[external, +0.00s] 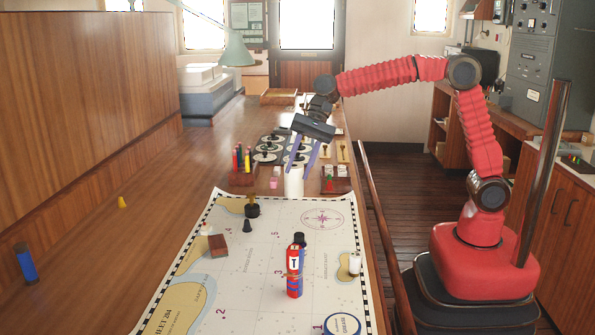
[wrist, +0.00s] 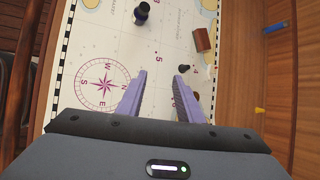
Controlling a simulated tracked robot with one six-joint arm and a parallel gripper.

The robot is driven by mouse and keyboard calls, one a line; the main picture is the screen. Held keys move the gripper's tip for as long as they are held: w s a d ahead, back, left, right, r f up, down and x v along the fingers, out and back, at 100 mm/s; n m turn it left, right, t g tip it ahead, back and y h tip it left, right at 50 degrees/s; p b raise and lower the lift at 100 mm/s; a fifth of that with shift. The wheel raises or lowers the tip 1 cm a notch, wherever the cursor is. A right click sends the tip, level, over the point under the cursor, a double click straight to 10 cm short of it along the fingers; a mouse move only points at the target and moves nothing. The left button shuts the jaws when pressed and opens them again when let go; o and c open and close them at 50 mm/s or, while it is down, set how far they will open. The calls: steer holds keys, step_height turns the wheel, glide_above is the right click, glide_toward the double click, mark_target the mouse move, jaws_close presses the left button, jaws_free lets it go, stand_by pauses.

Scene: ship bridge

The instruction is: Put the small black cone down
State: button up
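The small black cone (external: 247,226) stands on the chart (external: 268,250), close to a dark stamp-like piece. In the wrist view the cone (wrist: 183,69) shows just past the tip of the right finger. My gripper (external: 299,172) is above the far end of the chart, behind and to the right of the cone. Its two purple fingers are apart in the wrist view (wrist: 162,77), with bare chart showing between them. I see nothing held. A white cylinder (external: 293,184) overlaps the fingers' lower part in the external view; I cannot tell the gap between them.
The stamp-like piece (external: 252,208), a brown block (external: 218,245), a red-blue bottle (external: 294,272) and a white candle-like piece (external: 354,264) stand on the chart. A yellow cone (external: 122,202) and blue cylinder (external: 26,266) are on the wood at left. Chart around the compass rose is clear.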

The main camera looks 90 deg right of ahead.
steer(key=s+d+r+n+h, duration=0.15)
steer(key=s+n, duration=0.35)
steer(key=s, duration=0.5)
steer(key=s+d+r+n+h, duration=0.15)
steer(key=s+n, duration=0.25)
steer(key=s, duration=0.5)
steer(key=s+d+f+n+t+h, duration=0.1)
steer(key=s+d+f+n, duration=0.1)
steer(key=s, duration=0.5)
steer(key=s+d+f+n+h, duration=0.2)
steer(key=s+f+n, duration=0.2)
steer(key=s+n, duration=0.2)
steer(key=shift+s+d+t, duration=0.2)
steer(key=shift+s+t, duration=0.2)
steer(key=shift+s, duration=0.55)
